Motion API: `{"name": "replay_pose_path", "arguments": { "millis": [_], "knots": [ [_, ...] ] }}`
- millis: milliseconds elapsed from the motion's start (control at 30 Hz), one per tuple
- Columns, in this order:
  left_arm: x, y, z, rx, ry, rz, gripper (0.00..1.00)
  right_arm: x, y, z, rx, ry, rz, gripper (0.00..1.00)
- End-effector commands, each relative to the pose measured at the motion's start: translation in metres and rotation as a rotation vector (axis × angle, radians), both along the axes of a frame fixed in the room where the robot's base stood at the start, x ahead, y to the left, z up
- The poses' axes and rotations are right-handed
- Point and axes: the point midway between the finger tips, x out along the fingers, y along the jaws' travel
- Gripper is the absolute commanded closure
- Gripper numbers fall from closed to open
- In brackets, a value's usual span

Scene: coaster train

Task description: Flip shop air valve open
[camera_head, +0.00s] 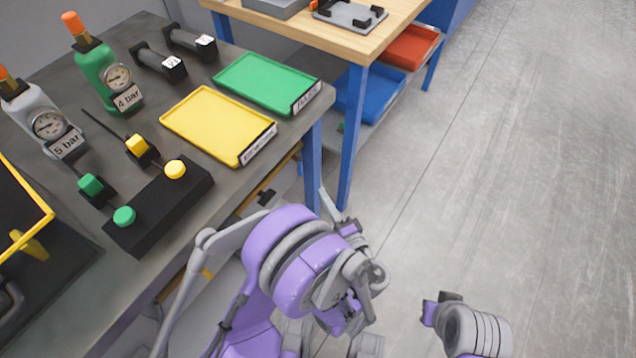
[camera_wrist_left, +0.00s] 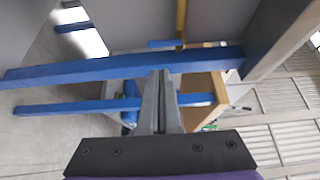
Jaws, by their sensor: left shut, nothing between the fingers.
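I cannot pick out a shop air valve for certain in either view. My left gripper (camera_head: 334,203) is beside the workbench's front corner, near the blue table legs, and apart from the items on the bench top. In the left wrist view its two grey fingers (camera_wrist_left: 161,75) are together with nothing between them, pointing toward blue frame bars. A purple and grey arm part of mine shows at the lower right of the head view, but no right gripper fingers can be made out.
The grey workbench (camera_head: 75,290) holds a green bottle (camera_head: 95,68) and a grey bottle (camera_head: 28,105) with gauges, a yellow tray (camera_head: 215,125), a green tray (camera_head: 265,84) and a black block (camera_head: 158,207) with coloured knobs. A wooden table (camera_head: 345,38) stands behind. Floor at right is clear.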

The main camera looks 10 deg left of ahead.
Motion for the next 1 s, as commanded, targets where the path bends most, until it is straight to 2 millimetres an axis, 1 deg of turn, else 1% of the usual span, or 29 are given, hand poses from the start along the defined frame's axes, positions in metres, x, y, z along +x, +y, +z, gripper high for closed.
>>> {"name": "replay_pose_path", "arguments": {
  "millis": [300, 500, 700, 1000],
  "knots": [
    [0.043, 0.038, -0.001, 0.0, 0.0, 0.004, 1.0, 0.001, 0.0, -0.007, 0.0, 0.002, 0.0, 1.0],
    [0.064, 0.053, -0.001, 0.001, 0.001, 0.001, 1.0, 0.001, 0.0, -0.01, 0.0, 0.003, 0.0, 1.0],
    [0.071, 0.058, 0.0, -0.001, 0.001, 0.0, 1.0, 0.002, 0.0, -0.01, 0.0, 0.003, 0.0, 1.0],
    [0.07, 0.058, 0.0, -0.001, 0.001, 0.0, 1.0, 0.002, 0.0, -0.01, 0.0, 0.003, 0.0, 1.0]
  ]
}}
